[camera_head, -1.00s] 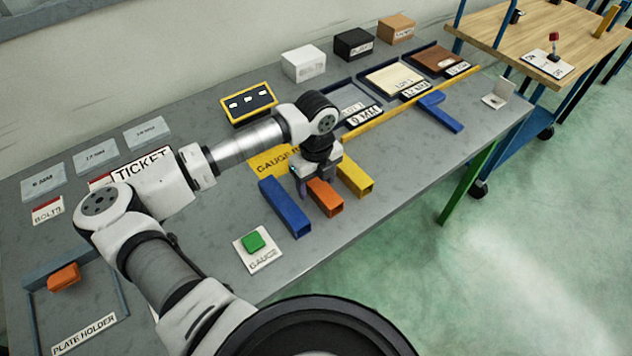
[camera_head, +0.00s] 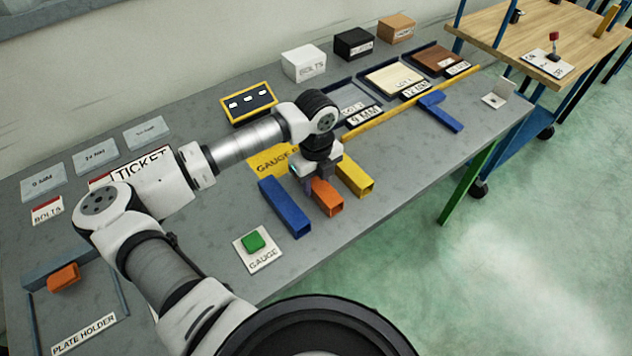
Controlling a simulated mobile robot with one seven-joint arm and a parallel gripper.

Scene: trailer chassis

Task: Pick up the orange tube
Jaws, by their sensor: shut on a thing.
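The orange tube (camera_head: 328,198) lies on the grey bench between a blue tube (camera_head: 285,207) on its left and a yellow tube (camera_head: 355,178) on its right. My gripper (camera_head: 313,184) points down over the far part of the orange tube and is shut on it. The gripper and wrist hide the tube's far end. The near open end shows. I cannot tell any gap between the tube and the bench.
A green block on a GAUGE plate (camera_head: 264,254) lies in front of the blue tube. A yellow sign (camera_head: 268,161) lies behind the tubes. A long yellow bar (camera_head: 408,104) and a blue T-shaped piece (camera_head: 440,112) lie to the right. The bench's front edge is near.

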